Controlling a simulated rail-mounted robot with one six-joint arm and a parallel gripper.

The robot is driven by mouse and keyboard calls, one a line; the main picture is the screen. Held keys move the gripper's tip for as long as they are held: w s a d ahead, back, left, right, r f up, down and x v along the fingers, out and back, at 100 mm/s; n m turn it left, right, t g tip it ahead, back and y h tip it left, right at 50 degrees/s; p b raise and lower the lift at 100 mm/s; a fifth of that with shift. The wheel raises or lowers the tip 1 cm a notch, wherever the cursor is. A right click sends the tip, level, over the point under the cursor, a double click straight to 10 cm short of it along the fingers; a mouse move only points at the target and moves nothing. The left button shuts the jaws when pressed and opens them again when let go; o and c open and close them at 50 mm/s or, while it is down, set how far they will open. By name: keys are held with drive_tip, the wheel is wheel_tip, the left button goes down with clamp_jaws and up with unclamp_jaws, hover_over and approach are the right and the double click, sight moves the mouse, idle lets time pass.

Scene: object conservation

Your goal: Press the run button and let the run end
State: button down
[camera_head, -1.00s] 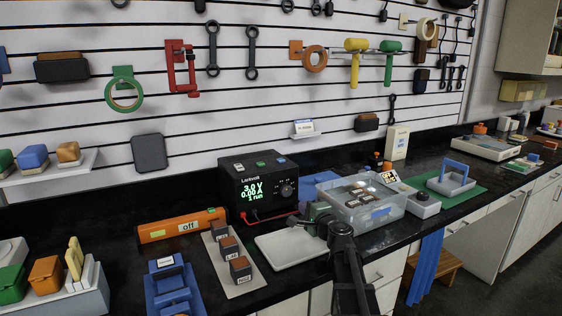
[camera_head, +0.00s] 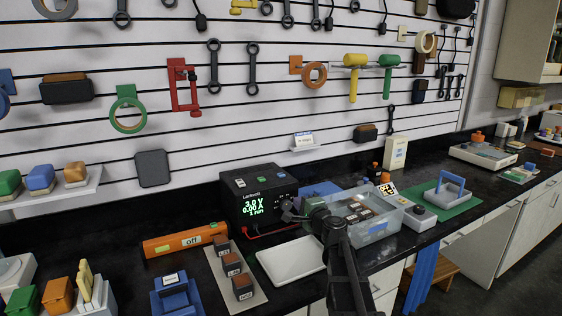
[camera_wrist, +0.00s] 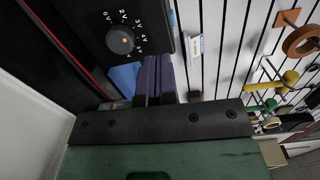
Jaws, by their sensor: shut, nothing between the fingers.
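A black power supply (camera_head: 257,212) stands at the back of the bench, its green display reading about 3.0 V, 0.00 A and 1 run. Small coloured buttons (camera_head: 266,180) sit on its top; their labels are too small to read, so I cannot tell which is the run button. Its dial (camera_wrist: 120,40) shows in the wrist view. My gripper (camera_head: 288,207) is in front of the supply's right side, near the dial. In the wrist view its dark fingers (camera_wrist: 154,76) are together and empty. I cannot tell whether they touch the supply.
An orange tube marked "off" (camera_head: 165,246) lies to the left. Dark blocks (camera_head: 232,263) stand on a strip beside a pale tray (camera_head: 290,265). A clear bin (camera_head: 388,251) with dark items stands right of my arm. A tool wall rises behind the bench.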

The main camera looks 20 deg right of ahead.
drive_tip(key=w+r+n+g+y+p, duration=0.1)
drive_tip(key=w+r+n+g+p, duration=0.6)
drive_tip(key=w+r+p, duration=1.25)
drive_tip(key=n+g+h+p, duration=0.1)
drive_tip(key=n+g+p, duration=0.1)
drive_tip(key=n+p, duration=0.2)
hover_over(283, 174)
wheel_tip(283, 174, down, 4)
drive_tip(key=f, duration=0.1)
drive_tip(key=shift+a+r, duration=0.1)
drive_tip(key=shift+r, duration=0.15)
drive_tip(key=shift+f+b, duration=0.15)
drive_tip(key=shift+b, duration=0.15)
wheel_tip(283, 174, down, 8)
drive_tip(key=b, duration=0.8)
drive_tip(key=shift+f, duration=0.25)
drive_tip(key=shift+b, duration=0.3)
drive_tip(key=shift+f+b, duration=0.35)
drive_tip(key=shift+f, duration=0.05)
